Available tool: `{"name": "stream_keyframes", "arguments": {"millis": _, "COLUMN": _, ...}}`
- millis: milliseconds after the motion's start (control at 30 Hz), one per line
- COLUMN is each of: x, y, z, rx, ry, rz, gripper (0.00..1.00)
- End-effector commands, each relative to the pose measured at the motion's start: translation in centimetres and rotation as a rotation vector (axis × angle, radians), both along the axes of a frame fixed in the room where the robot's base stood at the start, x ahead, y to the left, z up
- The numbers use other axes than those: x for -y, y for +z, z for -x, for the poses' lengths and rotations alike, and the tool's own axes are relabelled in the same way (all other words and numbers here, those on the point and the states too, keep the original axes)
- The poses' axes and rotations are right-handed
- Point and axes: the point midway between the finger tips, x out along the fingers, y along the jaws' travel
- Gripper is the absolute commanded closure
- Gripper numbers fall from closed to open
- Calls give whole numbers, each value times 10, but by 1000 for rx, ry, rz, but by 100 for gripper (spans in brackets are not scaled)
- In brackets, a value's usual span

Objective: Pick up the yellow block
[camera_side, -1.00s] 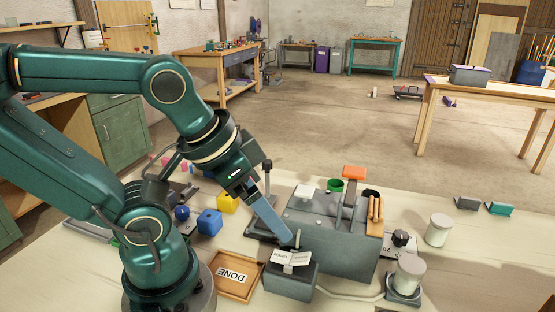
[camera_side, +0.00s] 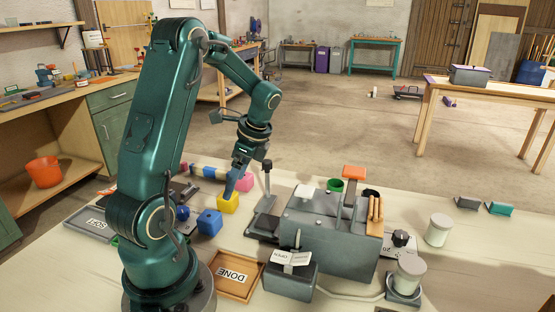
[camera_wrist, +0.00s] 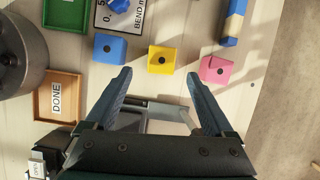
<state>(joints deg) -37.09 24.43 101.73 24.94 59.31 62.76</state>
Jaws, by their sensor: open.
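The yellow block (camera_side: 228,204) stands on the pale bench top, right of a blue block (camera_side: 209,222) and left of the bending machine. In the wrist view the yellow block (camera_wrist: 162,61) shows a dark round spot on top and lies just beyond the fingertips, near the middle between them. My gripper (camera_side: 232,190) points down at the block, and its fingers overlap the block's upper edge in the side view. In the wrist view my gripper (camera_wrist: 159,76) is open, with nothing between its fingers. I cannot tell whether a finger touches the block.
A pink block (camera_wrist: 216,69) and the blue block (camera_wrist: 109,49) flank the yellow one with gaps. The grey bending machine (camera_side: 329,239) and an upright post (camera_side: 267,180) stand to the right. The wooden DONE tray (camera_side: 254,265) lies in front.

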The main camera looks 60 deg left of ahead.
Motion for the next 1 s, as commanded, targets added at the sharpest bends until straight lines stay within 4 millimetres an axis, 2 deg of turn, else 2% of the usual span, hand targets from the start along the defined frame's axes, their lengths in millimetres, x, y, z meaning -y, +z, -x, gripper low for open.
{"name": "stream_keyframes", "arguments": {"millis": 100, "x": -9, "y": -8, "z": 5, "rx": -37, "ry": -20, "rz": 13, "gripper": 12}}
{"name": "stream_keyframes", "arguments": {"millis": 500, "x": -20, "y": -49, "z": 18, "rx": -44, "ry": -25, "rz": 17, "gripper": 12}}
{"name": "stream_keyframes", "arguments": {"millis": 867, "x": -22, "y": -55, "z": 20, "rx": -40, "ry": -26, "rz": 15, "gripper": 12}}
{"name": "stream_keyframes", "arguments": {"millis": 1000, "x": -22, "y": -55, "z": 20, "rx": -40, "ry": -26, "rz": 15, "gripper": 66}}
